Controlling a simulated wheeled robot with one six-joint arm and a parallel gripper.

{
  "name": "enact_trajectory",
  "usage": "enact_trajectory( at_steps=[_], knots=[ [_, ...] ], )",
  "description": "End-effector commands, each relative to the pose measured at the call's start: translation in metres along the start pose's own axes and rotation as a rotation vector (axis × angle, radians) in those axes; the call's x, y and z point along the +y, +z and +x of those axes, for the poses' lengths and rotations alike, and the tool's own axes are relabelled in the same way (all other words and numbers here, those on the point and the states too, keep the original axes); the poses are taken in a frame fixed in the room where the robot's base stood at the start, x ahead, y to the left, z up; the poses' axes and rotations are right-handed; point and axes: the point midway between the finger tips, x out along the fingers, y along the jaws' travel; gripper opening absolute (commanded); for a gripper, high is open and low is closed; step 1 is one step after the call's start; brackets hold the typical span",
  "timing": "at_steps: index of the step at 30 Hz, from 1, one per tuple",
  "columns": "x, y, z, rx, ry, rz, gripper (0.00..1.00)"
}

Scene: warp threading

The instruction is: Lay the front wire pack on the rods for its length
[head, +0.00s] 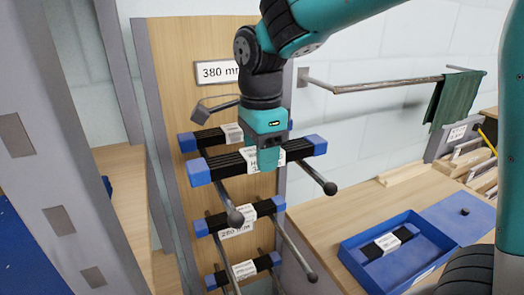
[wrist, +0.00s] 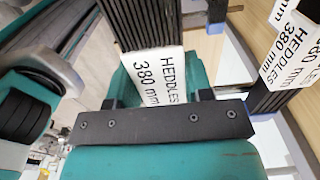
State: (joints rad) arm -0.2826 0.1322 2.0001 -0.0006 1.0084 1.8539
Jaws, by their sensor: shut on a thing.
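My gripper (head: 267,157) is shut on the front wire pack (head: 226,166), a black bundle with blue end blocks and a white label. In the wrist view the held pack's label (wrist: 158,78) reads "HEDDLES 380 mm". The pack lies crosswise over the upper pair of rods, the left rod (head: 226,196) and the right rod (head: 315,174), both with dark ball ends. I cannot tell whether it touches them. A second, similar pack (head: 208,139) sits behind it, nearer the board; its label (wrist: 290,50) also reads 380 mm. My gripper hides the middle of both packs.
The wooden board (head: 170,60) has a "380 mm" sign (head: 212,72). Lower rods carry more packs (head: 262,207). A blue tray (head: 350,255) with another pack (head: 375,249) stands on the bench at right. A wall rail (head: 385,84) holds a green cloth (head: 455,98).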

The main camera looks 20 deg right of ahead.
Motion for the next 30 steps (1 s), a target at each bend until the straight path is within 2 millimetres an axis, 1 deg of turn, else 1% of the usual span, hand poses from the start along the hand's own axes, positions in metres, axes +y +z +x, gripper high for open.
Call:
enact_trajectory(
  at_steps=[9, 13, 14, 15, 17, 18, 30],
  knots=[
    [-0.0002, 0.0001, 0.0066, 0.0, -0.001, 0.0, 0.09],
    [-0.0002, 0.0001, 0.0055, 0.0, -0.001, 0.0, 0.09],
    [-0.0002, 0.0001, 0.0055, 0.0, -0.001, 0.0, 0.49],
    [-0.0002, 0.0001, 0.0056, 0.0, -0.001, 0.0, 0.58],
    [-0.0002, 0.0001, 0.0056, 0.0, -0.001, 0.0, 0.72],
    [-0.0001, 0.0001, 0.0056, 0.0, -0.001, 0.0, 0.76],
    [0.0, 0.0, 0.0053, 0.0, 0.0, 0.0, 0.76]
  ],
)
